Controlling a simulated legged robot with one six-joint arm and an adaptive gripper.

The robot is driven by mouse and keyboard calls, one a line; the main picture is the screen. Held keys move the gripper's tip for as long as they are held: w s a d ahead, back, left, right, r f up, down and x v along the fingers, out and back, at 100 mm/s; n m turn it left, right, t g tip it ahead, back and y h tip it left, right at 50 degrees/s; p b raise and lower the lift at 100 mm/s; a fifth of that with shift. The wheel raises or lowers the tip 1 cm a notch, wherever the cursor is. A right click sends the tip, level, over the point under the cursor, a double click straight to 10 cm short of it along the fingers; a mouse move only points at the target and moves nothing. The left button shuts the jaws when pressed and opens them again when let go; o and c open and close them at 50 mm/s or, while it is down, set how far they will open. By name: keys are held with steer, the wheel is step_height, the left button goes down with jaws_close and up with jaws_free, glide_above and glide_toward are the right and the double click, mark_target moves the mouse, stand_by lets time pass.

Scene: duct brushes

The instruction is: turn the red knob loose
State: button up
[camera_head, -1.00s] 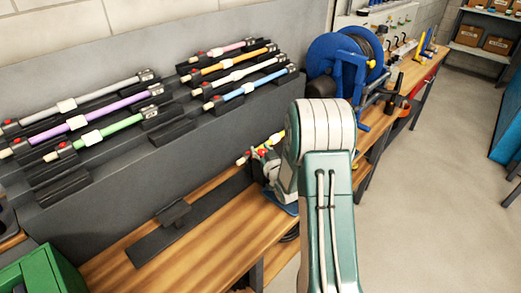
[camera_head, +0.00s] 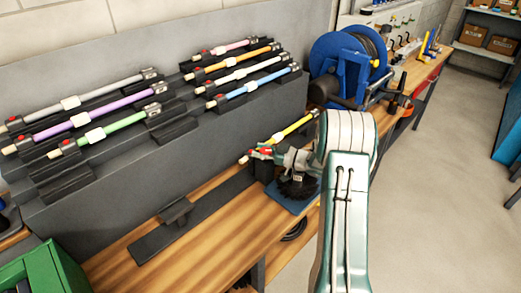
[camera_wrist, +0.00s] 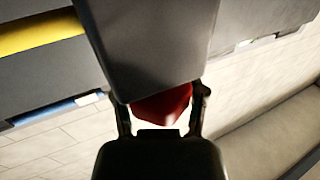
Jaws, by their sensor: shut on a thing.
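The red knob (camera_wrist: 163,103) shows in the wrist view between the two jaws of my gripper (camera_wrist: 165,122), partly covered by them. My gripper is shut on it. In the head view, a small red part (camera_head: 262,151) shows at the near end of the yellow rod (camera_head: 298,128), beside my gripper (camera_head: 272,150). The yellow rod also crosses the upper left of the wrist view (camera_wrist: 40,33). A black round brush (camera_head: 297,186) shows below my gripper, above or on a blue mat; whether they touch is unclear.
Several coloured rods, including a purple one (camera_head: 85,120) and a blue one (camera_head: 255,86), rest on the grey rack (camera_head: 120,190). A blue hose reel (camera_head: 345,70) stands further along the bench. A green box (camera_head: 45,270) sits at lower left.

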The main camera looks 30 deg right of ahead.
steer(key=n+g+y, duration=0.1)
steer(key=g, duration=0.1)
steer(key=n+g+y, duration=0.1)
steer(key=n+g, duration=0.1)
steer(key=n+g+y, duration=0.1)
steer(key=y, duration=0.1)
steer(key=shift+s+a+n+g, duration=0.15)
steer(key=shift+s+n+g, duration=0.15)
steer(key=shift+g, duration=0.1)
steer(key=shift+s+a+n+g+y, duration=0.1)
steer(key=shift+n+g+y, duration=0.2)
steer(key=shift+n+g, duration=0.55)
steer(key=shift+s+d+n+g+y, duration=0.1)
steer(key=shift+n+g+y, duration=0.3)
steer(key=shift+g, duration=0.8)
steer(key=shift+s+a+n+g+y, duration=0.1)
steer(key=shift+n+g+y, duration=0.1)
steer(key=shift+n+g, duration=0.7)
steer(key=shift+g, duration=0.45)
steer(key=shift+r, duration=0.1)
steer(key=o, duration=0.9)
steer(key=shift+m+t, duration=0.25)
steer(key=shift+t, duration=0.25)
